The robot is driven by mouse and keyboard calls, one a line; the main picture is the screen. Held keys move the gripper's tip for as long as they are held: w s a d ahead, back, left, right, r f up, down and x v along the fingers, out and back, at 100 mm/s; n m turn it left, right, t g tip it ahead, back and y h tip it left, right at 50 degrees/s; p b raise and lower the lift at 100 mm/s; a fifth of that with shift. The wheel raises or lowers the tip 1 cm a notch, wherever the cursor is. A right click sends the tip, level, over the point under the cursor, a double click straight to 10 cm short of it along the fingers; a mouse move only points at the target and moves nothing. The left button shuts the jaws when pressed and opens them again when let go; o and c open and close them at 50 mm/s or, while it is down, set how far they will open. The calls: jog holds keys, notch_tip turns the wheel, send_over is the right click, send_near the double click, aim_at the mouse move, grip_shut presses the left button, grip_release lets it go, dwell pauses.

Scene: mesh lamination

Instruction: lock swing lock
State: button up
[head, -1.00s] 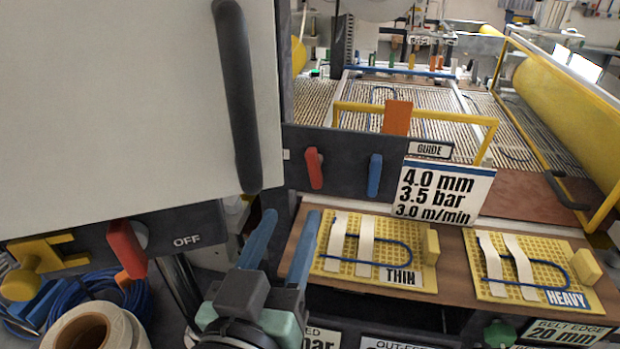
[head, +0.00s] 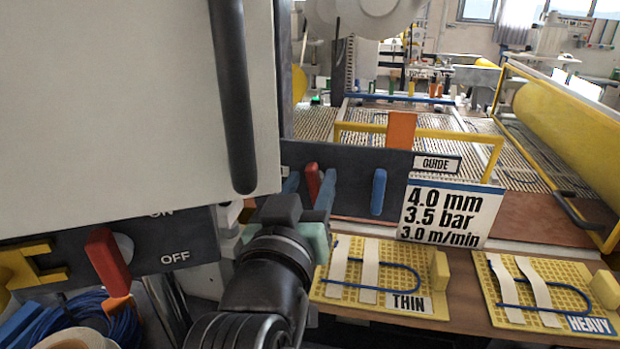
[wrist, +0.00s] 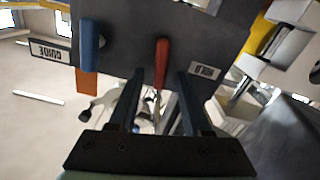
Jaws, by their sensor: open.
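A red lever (head: 313,180) hangs roughly upright on the dark panel (head: 345,201) in the head view. In the wrist view the red lever (wrist: 161,58) shows near the gap between my fingertips, with a small label (wrist: 205,72) beside it that seems to read HOLD. My gripper (head: 310,184) is open, one blue finger to each side of the red lever. In the wrist view my gripper (wrist: 160,80) shows nothing clamped. No label naming a swing lock is visible.
A large pale door with a black handle (head: 233,95) fills the left. A red ON/OFF switch (head: 108,262) is below it. THIN (head: 400,305) and HEAVY (head: 590,325) yellow sample boards lie on the shelf. A card (head: 450,214) stands to the right.

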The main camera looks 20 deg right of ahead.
jog(key=shift+w+d, duration=0.15)
jog(key=shift+w, duration=0.05)
grip_shut()
dwell(0.3)
jog(key=shift+f+m+b, duration=0.1)
jog(key=shift+m+b, duration=0.25)
jog(key=shift+m, duration=0.05)
jog(key=shift+s+d+m+b, duration=0.1)
jog(key=shift+m+b, duration=0.2)
jog(key=shift+m, duration=0.5)
grip_release()
